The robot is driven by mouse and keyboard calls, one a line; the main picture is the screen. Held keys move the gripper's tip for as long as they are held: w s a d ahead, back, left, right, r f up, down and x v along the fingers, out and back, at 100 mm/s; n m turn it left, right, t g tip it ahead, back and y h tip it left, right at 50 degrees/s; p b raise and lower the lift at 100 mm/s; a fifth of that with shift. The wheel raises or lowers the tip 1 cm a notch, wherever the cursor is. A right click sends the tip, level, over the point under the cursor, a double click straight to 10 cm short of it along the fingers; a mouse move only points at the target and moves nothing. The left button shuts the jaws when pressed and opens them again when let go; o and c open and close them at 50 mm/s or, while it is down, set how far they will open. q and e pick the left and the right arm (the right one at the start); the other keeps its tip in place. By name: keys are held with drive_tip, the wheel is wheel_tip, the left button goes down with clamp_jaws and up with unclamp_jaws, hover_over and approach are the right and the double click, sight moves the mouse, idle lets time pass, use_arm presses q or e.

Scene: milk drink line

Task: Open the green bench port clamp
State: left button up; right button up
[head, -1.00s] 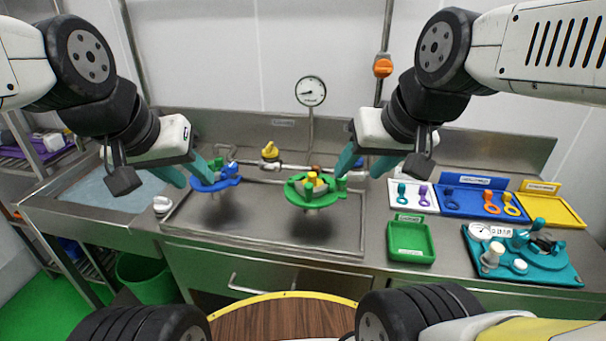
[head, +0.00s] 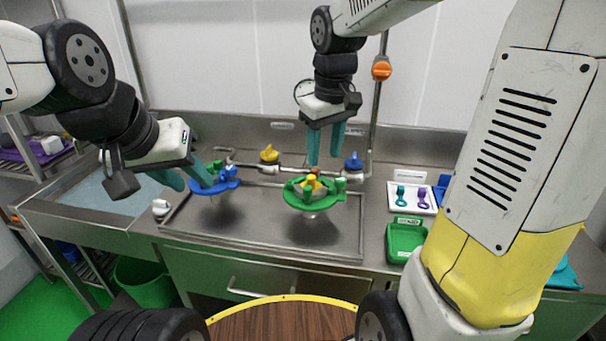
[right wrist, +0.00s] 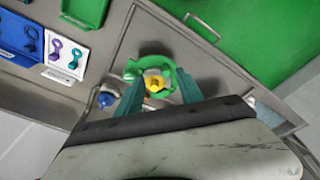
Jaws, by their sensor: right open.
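The green bench port clamp (head: 322,204) is a round green ring with upright lugs around a yellow piece (head: 312,181), over the steel drain tray. It also shows in the right wrist view (right wrist: 133,68), between and beyond the fingertips. My right gripper (head: 325,150) is open and empty, pointing down just above and behind the clamp; I see no contact. Its teal fingers also show in the right wrist view (right wrist: 160,92). My left gripper (head: 187,179) has its fingers apart beside the blue clamp (head: 203,188); whether it touches that clamp is unclear.
A pipe with a yellow valve (head: 269,154) and a blue valve (head: 353,162) runs behind the clamps. A green tray (head: 405,241) and a white tray (head: 411,207) with teal and purple pieces lie to the right.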

drive_tip(key=n+g, duration=0.2)
approach(308, 187)
drive_tip(key=shift+s+d+f, duration=0.1)
drive_tip(key=shift+s+f, duration=0.15)
drive_tip(key=shift+s, duration=0.25)
drive_tip(key=shift+w+f, duration=0.3)
drive_tip(key=shift+f, duration=0.25)
wheel_tip(308, 187, down, 7)
drive_tip(key=shift+f, duration=0.2)
clamp_jaws()
drive_tip(key=shift+a, duration=0.2)
